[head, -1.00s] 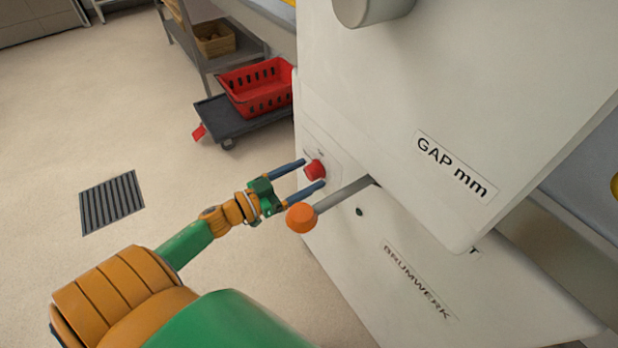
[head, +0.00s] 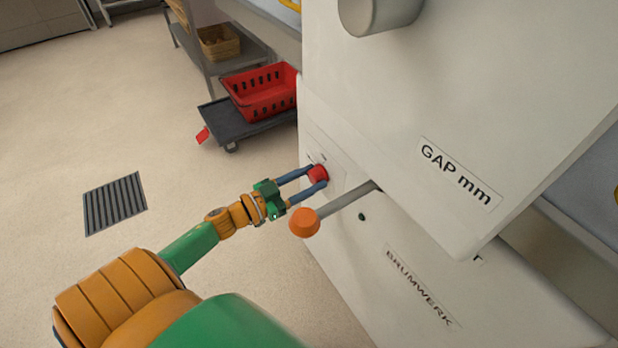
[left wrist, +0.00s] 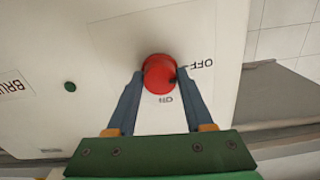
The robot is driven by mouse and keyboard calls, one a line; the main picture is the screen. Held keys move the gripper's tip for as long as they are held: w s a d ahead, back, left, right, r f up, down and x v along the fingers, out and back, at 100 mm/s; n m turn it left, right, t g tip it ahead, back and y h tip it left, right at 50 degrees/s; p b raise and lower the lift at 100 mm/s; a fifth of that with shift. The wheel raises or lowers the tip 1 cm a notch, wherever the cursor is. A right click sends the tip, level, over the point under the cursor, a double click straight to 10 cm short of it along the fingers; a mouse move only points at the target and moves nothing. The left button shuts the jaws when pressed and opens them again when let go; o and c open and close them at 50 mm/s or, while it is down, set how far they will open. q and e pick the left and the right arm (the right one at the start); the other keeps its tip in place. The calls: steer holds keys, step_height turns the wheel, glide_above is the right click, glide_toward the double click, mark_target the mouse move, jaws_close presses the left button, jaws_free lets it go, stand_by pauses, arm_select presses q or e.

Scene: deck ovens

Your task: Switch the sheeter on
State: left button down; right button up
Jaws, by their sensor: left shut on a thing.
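The sheeter (head: 390,140) is a large off-white machine on the right in the head view. Its red round switch knob (head: 318,173) sits on a plate on the lower body; it also shows in the left wrist view (left wrist: 158,74), with OFF and ON lettering beside it. My left gripper (head: 312,178) is shut on the red knob, one blue finger on each side; its fingers also show in the left wrist view (left wrist: 159,92). A dark mark shows on the knob's side near the OFF lettering. My right gripper is not in view.
A lever with an orange knob (head: 304,222) sticks out from the sheeter just right of my left gripper. A red basket (head: 262,90) on a dark trolley (head: 243,128) stands behind. A floor grate (head: 115,203) lies left; the floor around it is clear.

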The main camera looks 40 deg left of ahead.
arm_select(q)
steer(key=m, duration=0.4)
steer(key=shift+p, duration=0.4)
steer(key=m, duration=0.4)
steer(key=shift+m, duration=0.4)
steer(key=m, duration=0.5)
steer(key=shift+m, duration=1.3)
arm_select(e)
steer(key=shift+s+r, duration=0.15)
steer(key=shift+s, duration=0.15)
arm_select(q)
steer(key=shift+m+b, duration=0.3)
steer(key=shift+m, duration=0.1)
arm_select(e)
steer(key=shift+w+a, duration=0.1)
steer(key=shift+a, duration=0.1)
